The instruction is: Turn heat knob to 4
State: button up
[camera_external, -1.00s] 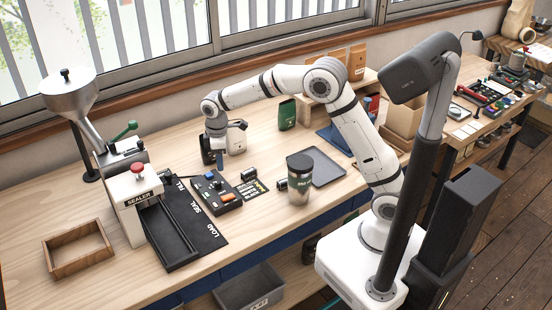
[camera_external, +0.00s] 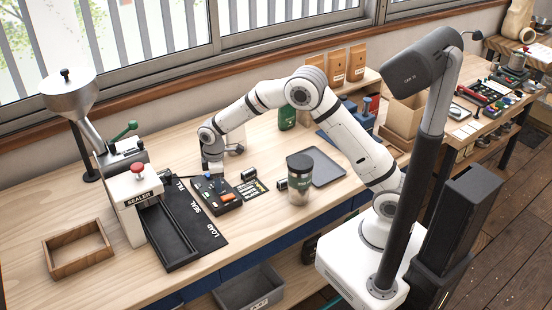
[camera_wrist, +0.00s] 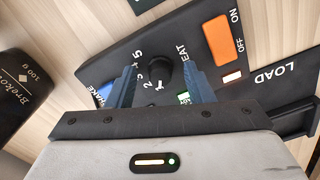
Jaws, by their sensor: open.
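The heat knob (camera_wrist: 158,72) is a round black dial on the black control panel (camera_external: 229,204), with white numbers 1 to 5 around its left side. In the wrist view my gripper (camera_wrist: 160,68) is open, with one blue finger on each side of the knob. I cannot tell whether the fingers touch it. No clear pointer mark shows, so the knob's setting cannot be read. In the external view my gripper (camera_external: 210,173) is low over the panel's back edge and hides the knob.
An orange ON/OFF switch (camera_wrist: 217,41) and a blue button (camera_wrist: 104,92) flank the knob. The sealer (camera_external: 135,203) and black LOAD tray (camera_external: 170,236) stand left of the panel. A lidded cup (camera_external: 299,181) stands to the right. A dark labelled object (camera_wrist: 20,88) is at the wrist view's left.

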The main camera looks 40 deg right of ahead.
jog(key=shift+c, duration=0.2)
jog(key=c, duration=0.9)
jog(key=shift+c, duration=0.2)
